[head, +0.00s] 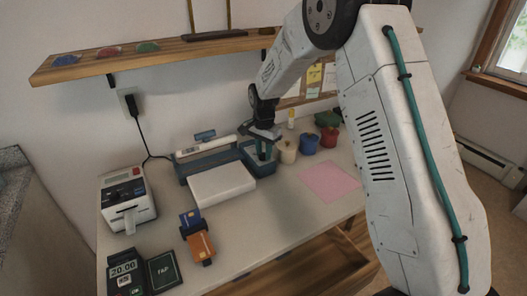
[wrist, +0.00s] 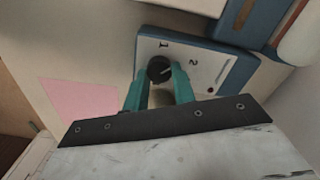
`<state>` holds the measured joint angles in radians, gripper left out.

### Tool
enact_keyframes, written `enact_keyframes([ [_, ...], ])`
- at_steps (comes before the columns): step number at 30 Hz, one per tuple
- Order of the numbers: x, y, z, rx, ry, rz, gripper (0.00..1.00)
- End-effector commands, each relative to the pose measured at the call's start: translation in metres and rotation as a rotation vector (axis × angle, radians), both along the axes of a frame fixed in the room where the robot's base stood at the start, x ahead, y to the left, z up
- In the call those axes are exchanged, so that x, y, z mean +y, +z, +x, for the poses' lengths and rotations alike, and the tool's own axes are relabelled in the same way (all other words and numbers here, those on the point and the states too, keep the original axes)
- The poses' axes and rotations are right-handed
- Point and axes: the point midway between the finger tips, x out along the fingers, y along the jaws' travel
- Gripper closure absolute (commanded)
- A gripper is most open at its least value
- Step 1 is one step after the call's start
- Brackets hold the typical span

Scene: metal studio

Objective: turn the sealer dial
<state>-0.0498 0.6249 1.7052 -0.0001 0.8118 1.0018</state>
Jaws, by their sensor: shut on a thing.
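The sealer (head: 181,173) is blue with a white slab (head: 221,184) in front of it, on the table in the head view. Its white control panel (wrist: 215,72) shows in the wrist view, with a blue edge and printed marks 1 and 2. The dark round dial (wrist: 158,68) sits on that panel, with a pale pointer line on it. My gripper (wrist: 159,76) has its teal fingers on either side of the dial and is shut on it. In the head view my gripper (head: 264,151) reaches down at the sealer's right end, and the dial is hidden there.
Cream, blue (head: 308,145) and red (head: 328,136) cups stand close to the right of my gripper. A pink sheet (head: 329,181) lies to the right. A label printer (head: 127,198), card holder (head: 198,243) and card terminal (head: 124,277) stand at left. A wooden shelf (head: 170,52) hangs above.

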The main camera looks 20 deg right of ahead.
Motion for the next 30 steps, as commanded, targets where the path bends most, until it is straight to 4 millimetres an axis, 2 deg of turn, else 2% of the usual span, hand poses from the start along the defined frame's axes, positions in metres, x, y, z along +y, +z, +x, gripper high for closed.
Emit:
enact_keyframes([
  [18,0.0017,0.0009,0.0017,-0.001,0.565,0.0,0.97],
  [30,0.0025,0.001,0.002,-0.001,0.795,0.0,0.97],
])
